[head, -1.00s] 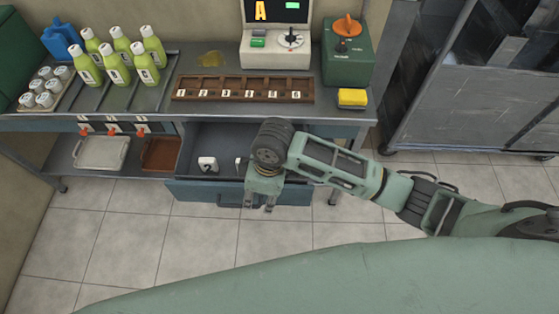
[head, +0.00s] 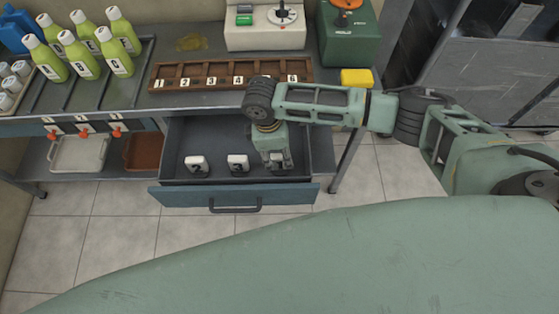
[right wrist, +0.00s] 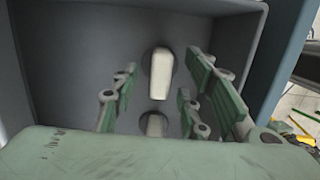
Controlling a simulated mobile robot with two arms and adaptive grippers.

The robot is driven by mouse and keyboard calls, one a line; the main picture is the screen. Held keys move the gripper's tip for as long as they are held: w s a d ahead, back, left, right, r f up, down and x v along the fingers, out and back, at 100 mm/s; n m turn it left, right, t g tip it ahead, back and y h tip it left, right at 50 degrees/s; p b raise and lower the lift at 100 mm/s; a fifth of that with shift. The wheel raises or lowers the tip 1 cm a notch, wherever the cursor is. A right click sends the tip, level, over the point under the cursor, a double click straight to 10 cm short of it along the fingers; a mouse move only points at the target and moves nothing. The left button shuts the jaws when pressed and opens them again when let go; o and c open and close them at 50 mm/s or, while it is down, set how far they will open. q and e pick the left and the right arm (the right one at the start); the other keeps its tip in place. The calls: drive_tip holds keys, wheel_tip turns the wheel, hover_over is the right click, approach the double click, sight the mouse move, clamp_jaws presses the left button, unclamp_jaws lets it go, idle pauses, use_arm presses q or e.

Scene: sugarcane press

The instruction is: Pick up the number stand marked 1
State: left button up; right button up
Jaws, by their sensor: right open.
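In the head view two small white number stands sit in the open drawer: the left stand (head: 197,166) seems to read 2, the middle stand (head: 238,164) seems to read 3. No stand marked 1 is readable there. My right gripper (head: 277,166) points down into the drawer's right part and hides what is under it. In the right wrist view my right gripper (right wrist: 160,108) is open. A white stand (right wrist: 160,73) lies ahead between its fingers, its number not visible. A second pale piece (right wrist: 154,126) shows nearer the palm, partly hidden. My left gripper is out of view.
The open drawer (head: 234,196) has a front panel with a handle and raised side walls. Above it, the table holds a brown numbered rack (head: 215,84), a yellow sponge (head: 356,78), green bottles (head: 85,62) and two machines. The drawer floor left of the stands is clear.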

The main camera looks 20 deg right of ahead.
wheel_tip(320, 180, down, 3)
drive_tip(key=shift+d+r, duration=0.1)
drive_tip(key=shift+r, duration=0.05)
drive_tip(key=shift+f, duration=0.35)
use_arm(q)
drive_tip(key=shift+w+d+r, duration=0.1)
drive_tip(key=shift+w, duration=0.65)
use_arm(e)
clamp_jaws()
